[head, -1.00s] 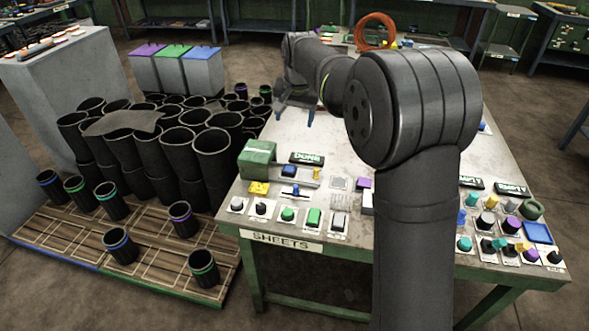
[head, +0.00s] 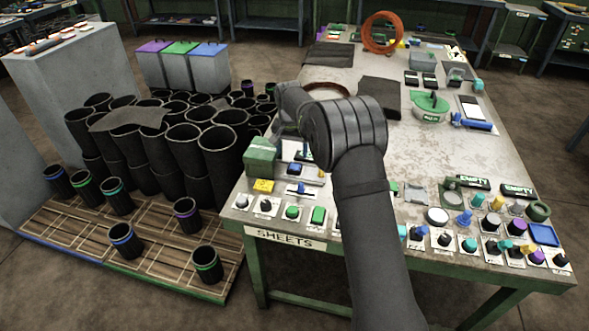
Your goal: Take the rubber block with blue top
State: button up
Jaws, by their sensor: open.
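A small dark block with a blue top (head: 297,169) sits near the front left of the table, just right of a green box. It is the likeliest match for the rubber block with blue top, but it is too small to be sure. My gripper (head: 290,143) is open above the table's left side, just behind and above this block. It appears apart from the block. My arm hides part of the gripper and the table right of the block.
The green box (head: 261,157) stands close to the gripper's left. Knobs and buttons on plates line the table's front edge, including a blue knob (head: 300,188). Tall black rubber sleeves (head: 217,150) crowd the left side. The table's middle right (head: 455,150) is clear.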

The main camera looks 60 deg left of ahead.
aim_at(294, 166)
notch_tip(294, 166, down, 3)
jog(key=shift+w+a+r, duration=0.1)
jog(key=shift+w, duration=0.05)
jog(key=shift+w+a+f, duration=0.1)
jog(key=shift+w+f, duration=0.1)
jog(key=shift+f, duration=0.65)
jog(key=shift+w+a+f, duration=0.15)
jog(key=shift+w+f, duration=0.05)
jog(key=shift+f, duration=0.6)
jog(key=shift+w+a+f, duration=0.1)
jog(key=shift+w+f, duration=0.1)
jog(key=shift+f, duration=0.65)
jog(key=c, duration=1.1)
jog(key=shift+r, duration=0.1)
jog(key=shift+c, duration=0.2)
